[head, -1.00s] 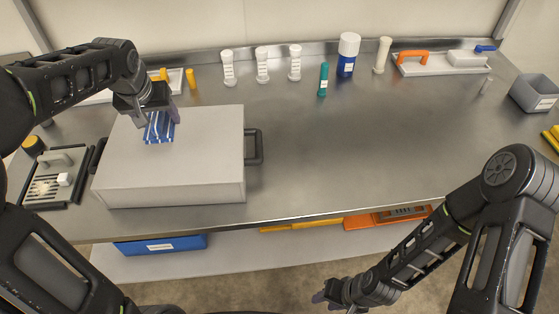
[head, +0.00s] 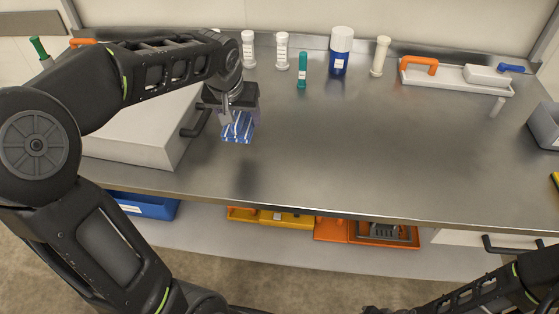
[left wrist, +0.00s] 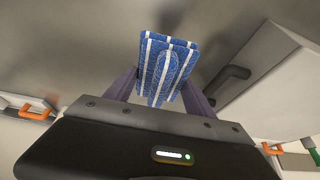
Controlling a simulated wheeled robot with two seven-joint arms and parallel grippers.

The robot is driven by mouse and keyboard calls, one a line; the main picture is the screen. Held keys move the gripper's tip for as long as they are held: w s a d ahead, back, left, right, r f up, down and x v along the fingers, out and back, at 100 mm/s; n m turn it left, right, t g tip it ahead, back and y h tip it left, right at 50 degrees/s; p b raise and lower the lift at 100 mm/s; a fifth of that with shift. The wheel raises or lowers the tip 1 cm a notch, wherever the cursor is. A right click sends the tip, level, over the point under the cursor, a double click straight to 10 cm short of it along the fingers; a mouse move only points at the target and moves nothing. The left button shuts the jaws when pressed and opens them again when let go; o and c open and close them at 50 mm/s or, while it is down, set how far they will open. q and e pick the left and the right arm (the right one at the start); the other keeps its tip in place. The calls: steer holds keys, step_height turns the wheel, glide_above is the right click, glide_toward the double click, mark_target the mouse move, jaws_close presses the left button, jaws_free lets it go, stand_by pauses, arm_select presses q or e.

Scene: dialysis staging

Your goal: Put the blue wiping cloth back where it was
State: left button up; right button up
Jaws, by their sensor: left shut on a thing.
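The blue wiping cloth (head: 238,128) has white stripes and hangs folded from my left gripper (head: 238,112), which is shut on it. It is in the air above the bare steel bench, just right of the grey box's handle; a dark shadow or reflection lies on the bench below. In the left wrist view the cloth (left wrist: 165,65) sits between the two fingers (left wrist: 160,88). The grey box (head: 135,150) stands at the left of the bench, partly hidden by my left arm. Only a bit of my right gripper (head: 375,310) shows at the bottom edge.
White bottles (head: 282,50), a green tube (head: 302,70), a blue bottle (head: 340,55) and a white tray (head: 450,82) line the back. Blue (head: 145,206) and orange (head: 335,231) bins sit below.

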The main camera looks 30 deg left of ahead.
arm_select(q)
steer(key=shift+d, duration=0.3)
steer(key=shift+a+f, duration=0.1)
steer(key=shift+a, duration=0.15)
steer(key=shift+d+f, duration=0.15)
steer(key=shift+f, duration=0.2)
glide_above(247, 152)
steer(key=s, duration=0.1)
steer(key=shift+s+d+f, duration=0.1)
steer(key=shift+f, duration=1.3)
steer(key=shift+s+d+f, duration=0.1)
steer(key=shift+f, duration=1.25)
steer(key=shift+f, duration=1.85)
steer(key=shift+f+b, duration=0.1)
steer(key=shift+b, duration=0.2)
steer(key=shift+f, duration=0.15)
steer(key=o, duration=1.3)
